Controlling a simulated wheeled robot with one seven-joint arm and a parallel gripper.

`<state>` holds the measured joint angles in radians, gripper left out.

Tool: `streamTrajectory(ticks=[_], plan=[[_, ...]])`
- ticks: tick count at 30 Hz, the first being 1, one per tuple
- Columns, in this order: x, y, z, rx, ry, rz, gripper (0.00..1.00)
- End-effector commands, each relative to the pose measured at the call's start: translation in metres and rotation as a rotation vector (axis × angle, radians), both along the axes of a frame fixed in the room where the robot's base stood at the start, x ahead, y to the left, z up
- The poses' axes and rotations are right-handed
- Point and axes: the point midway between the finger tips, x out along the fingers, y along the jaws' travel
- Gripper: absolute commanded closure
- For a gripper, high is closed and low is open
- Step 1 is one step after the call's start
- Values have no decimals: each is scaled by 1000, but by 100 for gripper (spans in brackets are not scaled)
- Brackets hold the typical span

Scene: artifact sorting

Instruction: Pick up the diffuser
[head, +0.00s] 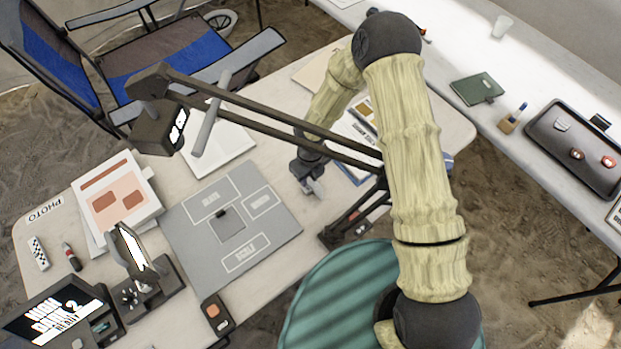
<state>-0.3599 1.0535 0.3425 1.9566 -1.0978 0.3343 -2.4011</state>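I cannot tell for certain which thing is the diffuser. A pale grey flat panel (211,126), seen nearly edge-on beside the lamp head, may be it. A small upright panel with a bright white face (133,247) stands on a dark base at the lower left of the table. My gripper (316,188) is at the middle of the picture, above the table, right of the grey mat and apart from both panels. Its fingers are small and partly blurred into the background, and nothing clearly shows between them.
A dark lamp head (158,128) hangs on a long boom crossing behind my arm. A grey marked mat (275,225) and white sheets (225,150) lie on the table (60,232). A blue folding chair (165,50) stands behind. A second table (530,85) with a black tray (545,150) is at right.

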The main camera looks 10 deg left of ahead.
Motion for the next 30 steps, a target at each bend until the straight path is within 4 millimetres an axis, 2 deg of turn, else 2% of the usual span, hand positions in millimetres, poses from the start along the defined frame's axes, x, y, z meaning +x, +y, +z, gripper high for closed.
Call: streamTrajectory(ticks=[6, 12, 23, 26, 30], plan=[[0, -1, 0, 0, 0, -2, 64], [1, -2, 0, 0, 0, -4, 100], [2, -3, 3, 0, 0, -8, 100], [3, -4, 11, 0, 0, -12, 100], [3, -3, 33, 2, -2, -11, 100]])
